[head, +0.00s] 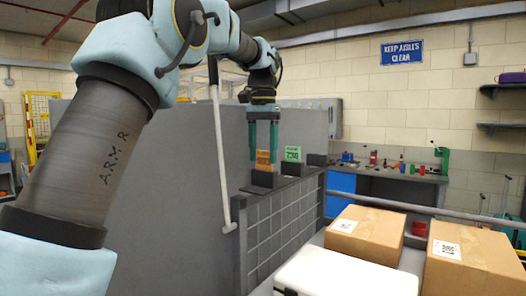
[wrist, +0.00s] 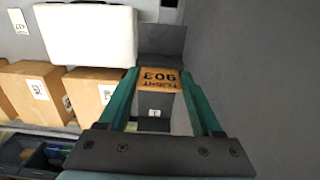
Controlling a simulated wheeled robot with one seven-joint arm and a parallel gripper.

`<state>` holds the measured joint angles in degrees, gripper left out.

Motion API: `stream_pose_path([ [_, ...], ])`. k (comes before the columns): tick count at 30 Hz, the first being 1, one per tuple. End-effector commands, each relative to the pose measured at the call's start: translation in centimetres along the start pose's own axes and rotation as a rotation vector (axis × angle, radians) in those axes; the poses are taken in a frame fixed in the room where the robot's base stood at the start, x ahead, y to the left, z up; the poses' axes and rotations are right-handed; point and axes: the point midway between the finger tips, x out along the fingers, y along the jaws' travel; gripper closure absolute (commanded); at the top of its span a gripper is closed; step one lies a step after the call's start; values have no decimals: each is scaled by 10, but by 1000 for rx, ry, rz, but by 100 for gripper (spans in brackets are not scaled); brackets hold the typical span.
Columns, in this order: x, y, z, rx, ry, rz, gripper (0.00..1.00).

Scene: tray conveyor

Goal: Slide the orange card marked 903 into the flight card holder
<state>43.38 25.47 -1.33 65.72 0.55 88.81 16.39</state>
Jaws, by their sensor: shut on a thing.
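The orange card (head: 263,158) marked 903 is upright between the fingers of my gripper (head: 263,150), which is shut on its side edges. In the wrist view the orange card (wrist: 160,79) shows its number upside down between the two green fingers of my gripper (wrist: 160,85). A dark card holder (head: 262,179) on top of the grey grid panel is directly below the card. The card's lower edge is at or just above the holder; I cannot tell whether it is inside. A dark block (wrist: 162,40) borders the card in the wrist view.
A green card (head: 293,154) stands in another dark holder to the right, and a further dark holder (head: 317,160) is beyond it. A grey wall (head: 180,190) rises close on the left. Cartons (head: 365,237) and a white case (head: 345,275) lie at the lower right.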

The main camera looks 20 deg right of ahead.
Motion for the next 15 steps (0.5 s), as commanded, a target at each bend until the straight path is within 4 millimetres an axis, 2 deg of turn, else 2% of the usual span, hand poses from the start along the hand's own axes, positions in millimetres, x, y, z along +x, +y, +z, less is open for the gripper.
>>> stream_pose_path([
  [5, 5, 0, 0, 0, 0, 0, 86],
  [6, 4, 0, 0, 0, 0, 0, 29],
  [14, 4, 0, 0, 0, 0, 0, 0],
  [15, 4, 0, 0, 0, 0, 0, 0],
])
